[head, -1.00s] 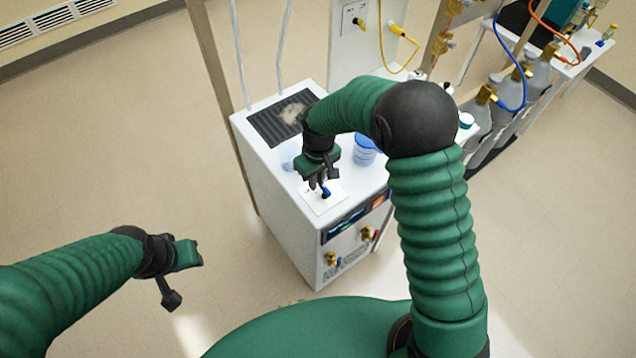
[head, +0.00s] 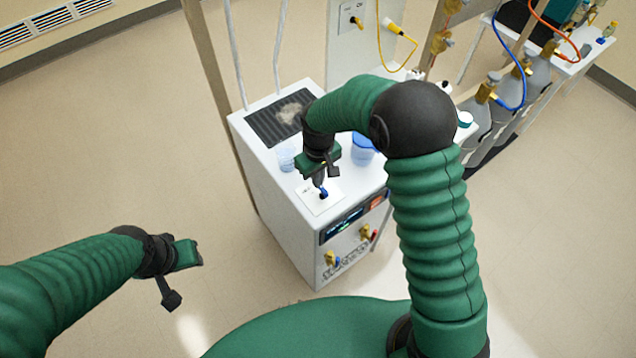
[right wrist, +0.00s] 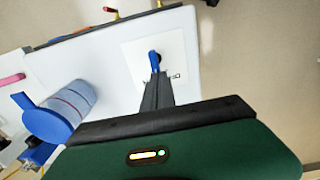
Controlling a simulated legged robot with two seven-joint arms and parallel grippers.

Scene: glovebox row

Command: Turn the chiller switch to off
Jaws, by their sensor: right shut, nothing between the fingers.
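The chiller (head: 285,205) is a white floor-standing cabinet in the middle of the head view. Its switch is a small blue lever (head: 323,192) on a white label plate (head: 312,201) on the top. In the right wrist view the blue lever (right wrist: 154,62) stands on the plate, just past my fingertips. My right gripper (head: 321,184) points down over the plate, shut and empty. Its tips are at or very near the lever; contact is unclear. The plate's lettering is partly hidden and unreadable. My left gripper (head: 180,283) is away to the left over the floor, its fingers unclear.
A blue-lidded container (head: 362,150) and a clear cup (head: 286,157) stand on the chiller top near my right gripper. A dark vent grille (head: 280,118) lies behind. A lit display (head: 343,225) and brass valves (head: 331,260) are on the front. Gas cylinders (head: 540,72) stand at right.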

